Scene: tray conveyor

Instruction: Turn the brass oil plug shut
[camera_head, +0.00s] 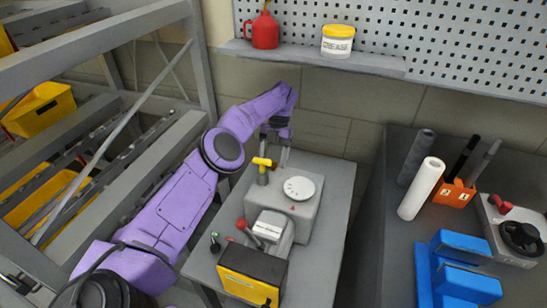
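A grey machine housing (292,212) stands on a small grey table. A yellow T-shaped piece (262,162) on a short dark stem rises at its back left; I take it for the brass oil plug, but cannot be sure. My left gripper (275,155) points down at the back of the housing, close behind and right of the yellow piece. Its two fingers look apart, with nothing seen between them. I cannot tell if a finger touches the yellow piece. My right gripper is out of view.
A white dial (299,188) sits on the housing. A red-knobbed lever (250,231) and a yellow-and-black box (252,274) are in front. A dark bench (390,250) at right holds a white roll (421,188) and blue blocks (465,268). A grey rack (120,145) stands left; a shelf (310,58) hangs behind.

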